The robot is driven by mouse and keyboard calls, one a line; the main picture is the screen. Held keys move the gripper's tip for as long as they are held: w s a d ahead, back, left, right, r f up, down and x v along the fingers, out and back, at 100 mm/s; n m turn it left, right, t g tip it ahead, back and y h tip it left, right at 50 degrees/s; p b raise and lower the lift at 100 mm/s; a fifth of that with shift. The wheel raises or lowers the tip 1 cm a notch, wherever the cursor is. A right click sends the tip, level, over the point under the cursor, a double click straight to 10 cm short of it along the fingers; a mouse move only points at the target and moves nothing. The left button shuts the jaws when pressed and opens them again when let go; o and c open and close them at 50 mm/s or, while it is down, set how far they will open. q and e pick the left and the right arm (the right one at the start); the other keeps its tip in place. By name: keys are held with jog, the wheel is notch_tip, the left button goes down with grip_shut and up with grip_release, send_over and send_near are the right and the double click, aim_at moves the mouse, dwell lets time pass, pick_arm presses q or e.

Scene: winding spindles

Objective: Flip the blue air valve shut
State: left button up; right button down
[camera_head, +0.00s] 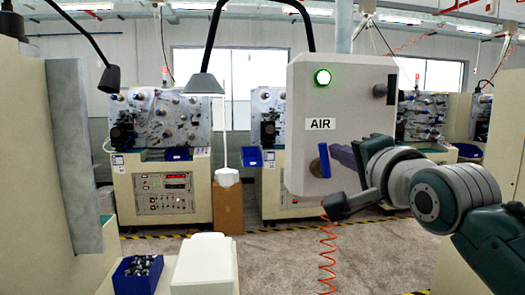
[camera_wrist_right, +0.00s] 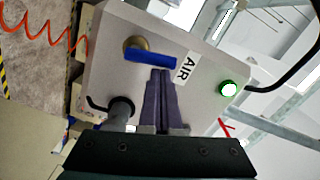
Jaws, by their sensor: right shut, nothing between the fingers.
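The blue valve handle (camera_head: 324,160) is on the front of a white box (camera_head: 305,110) labelled AIR and points downward in the head view. In the right wrist view the blue handle (camera_wrist_right: 150,58) extends from a round brass fitting (camera_wrist_right: 137,43). My right gripper (camera_head: 333,150) reaches in from the right, with its purple-grey fingers beside the handle. In the right wrist view the fingers (camera_wrist_right: 160,73) are together and empty, their tips right at the handle's edge. I cannot tell whether they touch it. My left gripper is not in view.
A green lamp (camera_head: 322,77) glows on the box. A red coiled hose (camera_head: 327,250) hangs below it. A lamp (camera_head: 204,84) on a curved arm is left of the box. A blue bin (camera_head: 137,275) stands at the front left. Winding machines (camera_head: 160,180) stand behind.

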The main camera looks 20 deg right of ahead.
aim_at(313, 166)
jog(key=n, duration=0.1)
jog(key=a+n+p, duration=0.1)
jog(key=n, duration=0.1)
jog(key=shift+w+a+r, duration=0.1)
jog(key=shift+w+a, duration=0.05)
jog(key=shift+a, duration=0.05)
jog(key=n, duration=0.2)
jog(key=a+n, duration=0.1)
jog(key=n, duration=0.1)
jog(key=shift+w+a+f, duration=0.1)
jog(key=shift+w+f, duration=0.05)
jog(key=shift+f, duration=0.05)
jog(key=shift+w+a+f+n+g+h+b, duration=0.15)
jog(key=shift+a+f+n, duration=0.2)
jog(key=shift+n, duration=0.8)
jog(key=shift+a+f+n+g+h+b, duration=0.1)
jog(key=shift+a+f+n, duration=0.2)
jog(key=shift+n, duration=0.9)
jog(key=shift+w+a+f+n+g+h+b, duration=0.15)
jog(key=shift+a+f+n, duration=0.15)
jog(key=shift+n, duration=0.85)
jog(key=shift+r, duration=0.1)
